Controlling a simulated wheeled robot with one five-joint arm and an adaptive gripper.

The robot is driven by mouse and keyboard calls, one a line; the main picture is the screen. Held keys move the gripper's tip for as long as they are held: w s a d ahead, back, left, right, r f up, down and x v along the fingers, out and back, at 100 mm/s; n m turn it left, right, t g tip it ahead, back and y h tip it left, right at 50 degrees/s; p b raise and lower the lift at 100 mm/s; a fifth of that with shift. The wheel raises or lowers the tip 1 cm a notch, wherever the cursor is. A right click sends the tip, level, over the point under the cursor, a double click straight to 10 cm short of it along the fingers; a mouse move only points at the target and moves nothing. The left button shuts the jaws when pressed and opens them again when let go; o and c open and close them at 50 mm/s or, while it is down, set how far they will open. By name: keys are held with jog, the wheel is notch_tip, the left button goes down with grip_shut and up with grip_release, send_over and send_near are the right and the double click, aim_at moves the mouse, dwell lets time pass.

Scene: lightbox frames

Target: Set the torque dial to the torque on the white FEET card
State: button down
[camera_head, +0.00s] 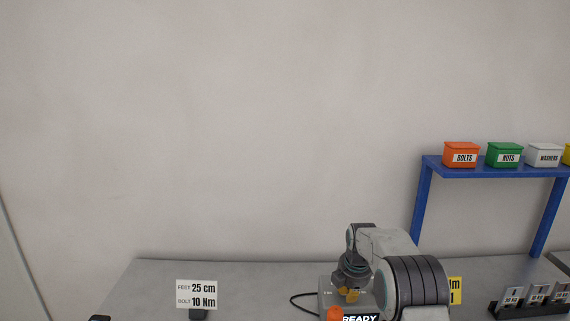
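The white FEET card (197,293) stands at the left of the bench and reads "FEET 25 cm" and "BOLT 10 Nm". A grey box (327,294) with a cable stands right of it, with an orange part (335,314) and a dark "READY" label (360,318) at the bottom edge. My arm comes from the lower right, and my gripper (350,289) points down over the box. Small yellow-orange parts show at its lower end; I cannot tell whether they belong to the gripper or the dial. The dial and its setting cannot be made out, nor can the finger opening.
A yellow card (455,291) is mostly hidden behind my arm. A black rack (540,309) with labelled grey blocks stands at the right. A blue shelf (490,172) holds bins of bolts, nuts and washers. The bench (255,279) between the white card and box looks clear.

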jog(key=shift+s+b, duration=0.2)
jog(key=shift+b, duration=0.25)
jog(key=shift+s, duration=0.1)
jog(key=shift+r, duration=0.15)
jog(key=shift+w+p+v, duration=0.2)
jog(key=shift+p+v, duration=0.55)
jog(key=shift+v, duration=0.15)
jog(key=shift+w+p+v, duration=0.25)
jog(key=shift+p+v, duration=0.55)
jog(key=shift+v, duration=0.15)
jog(key=shift+w+p+v, duration=0.2)
jog(key=shift+p+v, duration=0.55)
jog(key=shift+v, duration=0.15)
jog(key=shift+r, duration=0.2)
